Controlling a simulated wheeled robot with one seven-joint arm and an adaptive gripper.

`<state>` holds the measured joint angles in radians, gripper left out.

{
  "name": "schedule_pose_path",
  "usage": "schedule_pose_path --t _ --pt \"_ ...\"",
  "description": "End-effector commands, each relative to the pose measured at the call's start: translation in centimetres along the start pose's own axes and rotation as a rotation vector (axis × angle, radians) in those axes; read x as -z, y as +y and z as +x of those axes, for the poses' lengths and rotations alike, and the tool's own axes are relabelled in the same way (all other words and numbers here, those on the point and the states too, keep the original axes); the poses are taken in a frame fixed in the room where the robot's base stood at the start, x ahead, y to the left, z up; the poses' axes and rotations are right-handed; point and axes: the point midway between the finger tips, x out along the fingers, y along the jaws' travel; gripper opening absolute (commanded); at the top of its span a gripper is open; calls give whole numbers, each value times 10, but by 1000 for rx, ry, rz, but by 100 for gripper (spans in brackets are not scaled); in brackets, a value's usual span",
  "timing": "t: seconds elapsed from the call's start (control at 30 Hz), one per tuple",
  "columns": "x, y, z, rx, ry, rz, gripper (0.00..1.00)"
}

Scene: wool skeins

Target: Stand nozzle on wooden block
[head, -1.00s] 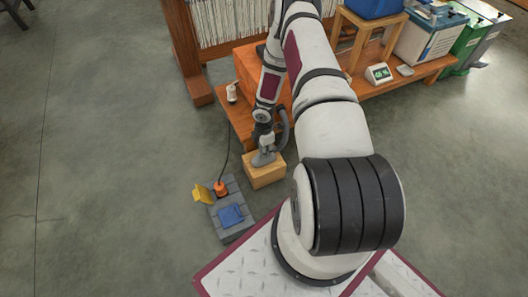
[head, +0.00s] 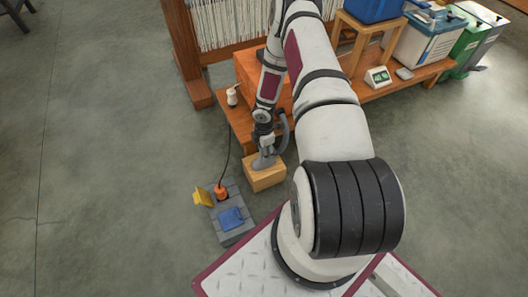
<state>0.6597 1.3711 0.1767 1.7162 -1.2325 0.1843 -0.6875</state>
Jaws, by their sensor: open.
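The wooden block (head: 266,177) is a light, box-shaped piece in the middle of the head view, beside the low orange-brown bench. A grey piece that looks like the nozzle (head: 263,163) is on the block's top, towards its left side. It looks upright, but it is small and partly covered by my gripper. My gripper (head: 266,147) is open and points down directly above the grey piece. I cannot tell whether the fingers still touch it. A curved grey part (head: 284,132) shows at the gripper's right side.
A grey slatted platform (head: 233,232) on the floor carries a blue cloth-like piece (head: 231,217) and an orange plug-like item (head: 221,191) with a dark cord. A yellow piece (head: 203,197) is beside it. A white bottle (head: 232,96) stands on the bench.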

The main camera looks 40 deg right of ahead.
Motion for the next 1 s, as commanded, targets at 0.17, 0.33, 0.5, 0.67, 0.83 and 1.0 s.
schedule_pose_path --t 0.17,0.33,0.5,0.67,0.83,1.0 --pt "0 1 -43 -2 -1 1 49" --pt "-1 1 -75 -2 -1 0 49" --pt "0 1 -95 -1 0 0 49" --pt "-2 3 -109 -3 -12 7 49" --pt "-10 19 -165 -21 -93 76 49" --pt "-13 29 -257 -57 -205 218 49"
